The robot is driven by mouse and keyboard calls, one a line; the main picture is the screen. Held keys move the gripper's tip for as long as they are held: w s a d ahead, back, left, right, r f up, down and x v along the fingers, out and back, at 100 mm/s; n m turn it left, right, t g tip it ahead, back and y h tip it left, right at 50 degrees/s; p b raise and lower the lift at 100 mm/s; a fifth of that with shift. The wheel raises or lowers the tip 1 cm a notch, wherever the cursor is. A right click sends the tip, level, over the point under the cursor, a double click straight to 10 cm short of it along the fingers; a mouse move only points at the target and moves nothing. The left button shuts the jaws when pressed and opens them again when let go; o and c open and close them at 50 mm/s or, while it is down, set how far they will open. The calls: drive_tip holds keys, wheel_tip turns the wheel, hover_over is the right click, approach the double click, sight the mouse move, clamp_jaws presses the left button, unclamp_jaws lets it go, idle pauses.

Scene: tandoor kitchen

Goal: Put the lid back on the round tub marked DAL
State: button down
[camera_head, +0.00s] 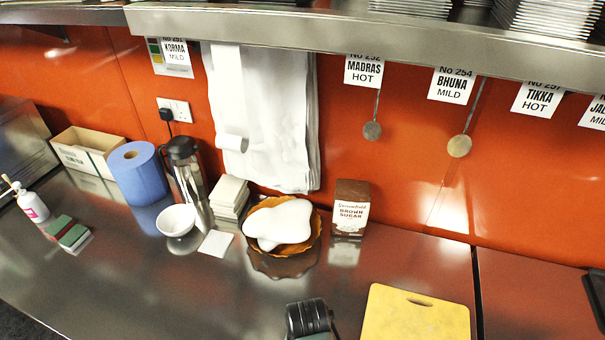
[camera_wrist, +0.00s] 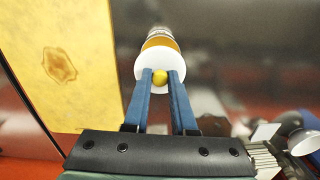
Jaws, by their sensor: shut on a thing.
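In the wrist view my gripper (camera_wrist: 160,77) has its two blue fingers closed on a small yellow knob. The knob stands out from a round white disc, which looks like the lid (camera_wrist: 160,60). Just beyond the disc is an orange-yellow round body with a pale, greyish banded end (camera_wrist: 158,33). I cannot tell whether this is the tub, or whether the disc touches it. No DAL marking is readable in either view. In the head view only a dark part of my arm shows at the bottom edge; the fingers and lid are out of sight there.
A yellow cutting board (camera_head: 415,315) lies at the front right. Along the back stand a brown sugar pack (camera_head: 350,208), an orange dish (camera_head: 312,238) with a white item, a white bowl (camera_head: 176,220), a flask and a blue roll (camera_head: 140,174).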

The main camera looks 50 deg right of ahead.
wheel_tip(320, 180, down, 4)
drive_tip(key=b, duration=0.4)
drive_tip(key=shift+f, duration=0.1)
drive_tip(key=shift+f+b, duration=0.4)
drive_tip(key=shift+f, duration=0.4)
drive_tip(key=shift+p, duration=0.55)
idle(0.4)
drive_tip(key=shift+f, duration=0.15)
idle(1.5)
drive_tip(key=c, duration=0.7)
unclamp_jaws()
drive_tip(key=shift+o, duration=0.4)
